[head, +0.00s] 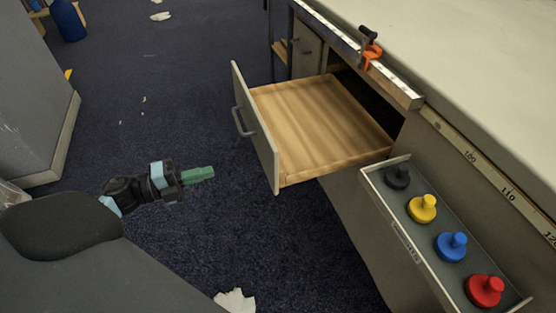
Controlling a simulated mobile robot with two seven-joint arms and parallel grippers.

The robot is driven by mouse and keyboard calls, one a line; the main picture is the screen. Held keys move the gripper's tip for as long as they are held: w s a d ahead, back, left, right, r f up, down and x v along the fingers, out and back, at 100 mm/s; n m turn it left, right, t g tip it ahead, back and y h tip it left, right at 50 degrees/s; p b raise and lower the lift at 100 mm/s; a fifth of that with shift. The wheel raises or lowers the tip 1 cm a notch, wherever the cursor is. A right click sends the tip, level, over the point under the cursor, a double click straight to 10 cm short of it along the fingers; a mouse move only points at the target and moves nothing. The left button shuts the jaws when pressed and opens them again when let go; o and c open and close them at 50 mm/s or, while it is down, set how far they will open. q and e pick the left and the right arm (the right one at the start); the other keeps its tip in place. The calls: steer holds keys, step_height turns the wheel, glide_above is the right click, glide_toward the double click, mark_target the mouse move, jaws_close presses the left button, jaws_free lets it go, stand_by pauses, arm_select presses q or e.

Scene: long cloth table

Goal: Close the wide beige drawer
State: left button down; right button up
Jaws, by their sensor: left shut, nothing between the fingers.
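The wide beige drawer (262,140) stands pulled out from under the table in the head view. Its front panel faces left and carries a grey bar handle (241,122). Its wooden inside is empty. My left gripper (212,173) is shut and empty, with green fingers pointing right. In the picture it is to the left of the drawer front's lower part, apart from it. My right gripper does not show.
The long table (480,80) runs along the right, with an orange clamp (371,50) at its edge. A shallow tray (404,233) with black, yellow, blue and red knobbed pieces is nearer me. A grey cabinet (35,90) stands at left. Paper scraps lie on the dark carpet (160,90).

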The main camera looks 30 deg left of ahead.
arm_select(q)
glide_toward(268, 156)
steer(key=x, duration=0.7)
steer(key=shift+s+r, duration=0.15)
steer(key=shift+r, duration=0.05)
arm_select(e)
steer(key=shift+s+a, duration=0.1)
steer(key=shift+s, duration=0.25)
arm_select(q)
steer(key=shift+d, duration=0.1)
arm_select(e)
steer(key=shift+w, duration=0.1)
